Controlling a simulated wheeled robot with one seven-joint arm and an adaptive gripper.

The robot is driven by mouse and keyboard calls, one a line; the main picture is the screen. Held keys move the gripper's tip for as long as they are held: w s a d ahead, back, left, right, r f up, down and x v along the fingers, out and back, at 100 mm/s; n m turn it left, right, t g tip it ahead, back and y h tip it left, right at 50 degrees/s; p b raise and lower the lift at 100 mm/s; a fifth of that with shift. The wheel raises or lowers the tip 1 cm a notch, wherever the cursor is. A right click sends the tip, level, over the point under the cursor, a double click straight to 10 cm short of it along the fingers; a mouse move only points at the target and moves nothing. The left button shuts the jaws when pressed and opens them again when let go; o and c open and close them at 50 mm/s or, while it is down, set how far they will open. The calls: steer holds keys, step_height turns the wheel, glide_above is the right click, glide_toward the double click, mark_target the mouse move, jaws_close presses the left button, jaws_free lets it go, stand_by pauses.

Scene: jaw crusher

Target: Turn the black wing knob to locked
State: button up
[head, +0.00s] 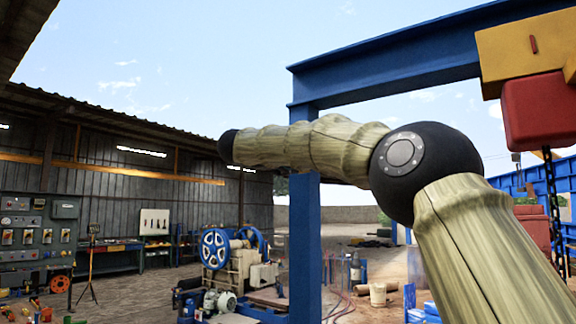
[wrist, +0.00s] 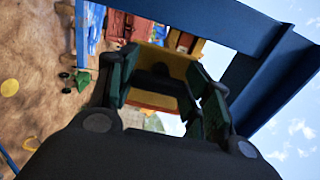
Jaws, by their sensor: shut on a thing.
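In the wrist view, my gripper (wrist: 162,68) reaches up from below with a dark finger on each side. Between the fingers is a dark, bar-like part, which looks like the black wing knob (wrist: 158,82), in front of a yellow body (wrist: 176,62). The fingers are shut on it. The picture is dark there, so the knob's angle and any locked marking cannot be read. In the head view, my arm hides or leaves out the gripper, and the knob cannot be made out.
A blue steel beam frame (head: 390,66) spans the upper right, with a yellow hoist part (head: 518,52) and a red block (head: 540,112) hanging from it. A crusher with a blue flywheel (head: 215,249) and a control panel (head: 35,235) stand left. Brown ground (wrist: 40,60) shows beside the gripper.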

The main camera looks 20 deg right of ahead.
stand_by(0.5)
steer(key=o, duration=1)
steer(key=shift+o, duration=0.2)
steer(key=v, duration=1.2)
